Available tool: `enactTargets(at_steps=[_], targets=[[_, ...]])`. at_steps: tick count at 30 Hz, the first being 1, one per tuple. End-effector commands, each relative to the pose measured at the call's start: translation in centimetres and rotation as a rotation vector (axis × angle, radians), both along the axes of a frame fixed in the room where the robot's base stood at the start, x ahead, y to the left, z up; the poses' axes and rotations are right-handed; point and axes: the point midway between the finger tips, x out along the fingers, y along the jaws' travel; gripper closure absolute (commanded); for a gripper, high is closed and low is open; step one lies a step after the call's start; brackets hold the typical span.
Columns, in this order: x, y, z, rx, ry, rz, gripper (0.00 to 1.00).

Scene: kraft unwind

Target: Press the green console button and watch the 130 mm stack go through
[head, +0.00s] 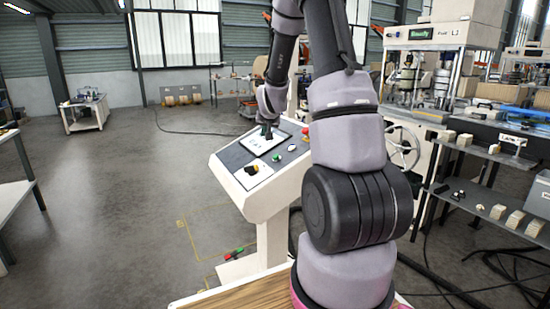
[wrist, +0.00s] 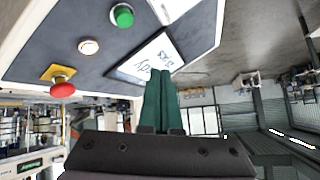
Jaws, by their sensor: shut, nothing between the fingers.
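The green button (wrist: 123,15) is a round domed cap on the console's dark sloping panel, at the top of the wrist view. It also shows in the head view (head: 277,158), on the console (head: 232,156). My gripper (wrist: 160,72) is shut and empty, its green fingers together. In the wrist view its tips overlap the near edge of the tilted white display (wrist: 152,58), apart from the green button; contact cannot be told. In the head view my gripper (head: 267,134) is over the display. No 130 mm stack can be made out for certain.
A white button (wrist: 89,47) and a red mushroom button (wrist: 62,89) on a yellow plate sit beside the green one. A black knob (head: 252,169) is on the console's near part. A machine with a lit screen (head: 420,34) stands right. The floor left is open.

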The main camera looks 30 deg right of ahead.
Motion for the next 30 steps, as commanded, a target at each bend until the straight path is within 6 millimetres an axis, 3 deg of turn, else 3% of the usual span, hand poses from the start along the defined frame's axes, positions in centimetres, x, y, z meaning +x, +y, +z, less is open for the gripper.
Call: enactTargets(at_steps=[15, 30], targets=[[0.1, -2.7, -6.2, 0.001, 0.002, 0.0, 1.0], [0.1, -3.2, -7.2, 0.001, 0.0, 0.001, 1.0]])
